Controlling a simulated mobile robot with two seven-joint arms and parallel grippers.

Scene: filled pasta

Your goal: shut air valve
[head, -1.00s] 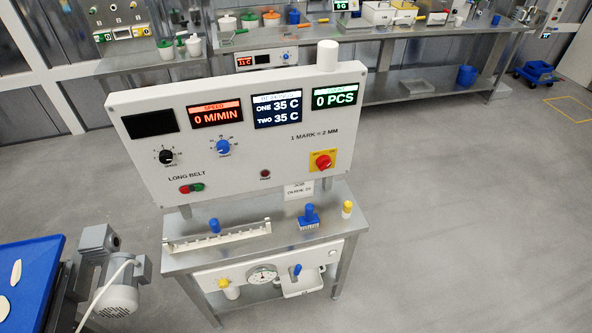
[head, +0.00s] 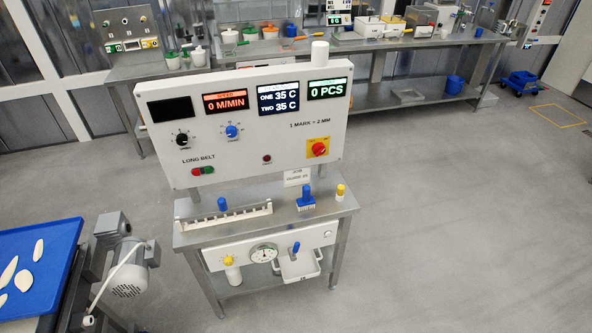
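A white panel under the small steel table carries a round gauge (head: 263,253), a yellow knob (head: 228,261) above a white cup-like part, and a small blue lever (head: 295,247) standing upright at the right. Which of these is the air valve I cannot tell for sure; no label on them is readable. On the control board (head: 250,135) above sit a red rotary switch on a yellow plate (head: 319,149), a black dial (head: 182,140) and a blue dial (head: 232,131). Neither gripper is in view.
The steel table (head: 232,238) holds a white rail (head: 225,215), blue-handled pieces and a yellow-topped piece (head: 340,191). A grey motor (head: 127,268) and a blue belt (head: 45,258) with pale flat pieces stand at left. A long bench runs behind. Floor at right is clear.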

